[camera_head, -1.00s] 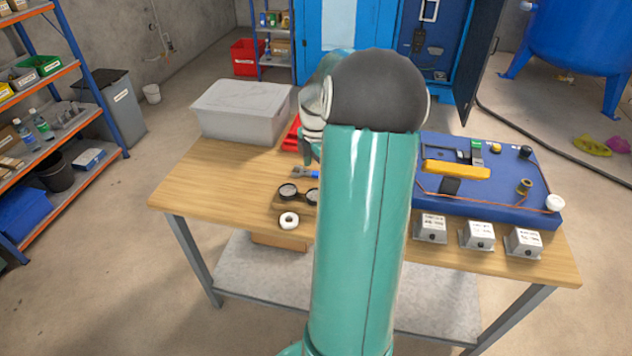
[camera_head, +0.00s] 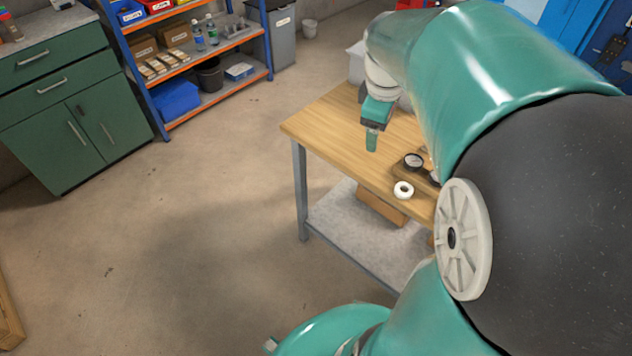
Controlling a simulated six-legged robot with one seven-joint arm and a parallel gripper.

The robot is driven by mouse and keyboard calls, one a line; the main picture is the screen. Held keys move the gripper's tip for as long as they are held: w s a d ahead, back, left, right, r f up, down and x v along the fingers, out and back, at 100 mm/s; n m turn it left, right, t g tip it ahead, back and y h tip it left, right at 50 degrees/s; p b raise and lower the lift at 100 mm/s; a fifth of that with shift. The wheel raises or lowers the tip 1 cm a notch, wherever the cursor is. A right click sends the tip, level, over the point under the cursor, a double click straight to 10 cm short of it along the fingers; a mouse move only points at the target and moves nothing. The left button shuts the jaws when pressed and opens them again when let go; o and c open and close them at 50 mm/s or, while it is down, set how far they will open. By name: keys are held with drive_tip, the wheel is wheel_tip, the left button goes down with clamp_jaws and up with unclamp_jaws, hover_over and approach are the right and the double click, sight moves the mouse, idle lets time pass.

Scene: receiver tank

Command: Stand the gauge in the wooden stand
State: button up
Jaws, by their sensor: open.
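A round gauge (camera_head: 413,160) with a black rim and pale face lies near the front of the wooden workbench (camera_head: 330,118). A wooden piece (camera_head: 424,185), which may be the stand, shows beside it, mostly hidden behind my arm. A second dark round thing at its right is largely covered, so I cannot tell how it sits. My gripper (camera_head: 372,142) is open and empty, pointing down over the bench to the left of the gauge and apart from it. Only one finger shows clearly.
A white ring-shaped roll (camera_head: 403,190) lies at the bench's front edge. A cardboard box (camera_head: 382,206) sits on the lower shelf. Shelving (camera_head: 190,60) and a green cabinet (camera_head: 70,100) stand at the left. The floor between is clear. My arm hides the bench's right side.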

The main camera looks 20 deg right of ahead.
drive_tip(key=s+a+r+m+t+y, duration=0.1)
drive_tip(key=s+a+m+t, duration=0.1)
drive_tip(key=s+a, duration=0.3)
drive_tip(key=s+a+r+m+t+y, duration=0.1)
drive_tip(key=s+a+m, duration=0.4)
drive_tip(key=a, duration=0.9)
drive_tip(key=shift+s+m+t, duration=0.25)
drive_tip(key=shift+m+t, duration=0.05)
drive_tip(key=shift+t, duration=0.1)
drive_tip(key=shift+a+r, duration=0.1)
drive_tip(key=c, duration=0.8)
drive_tip(key=shift+d, duration=0.2)
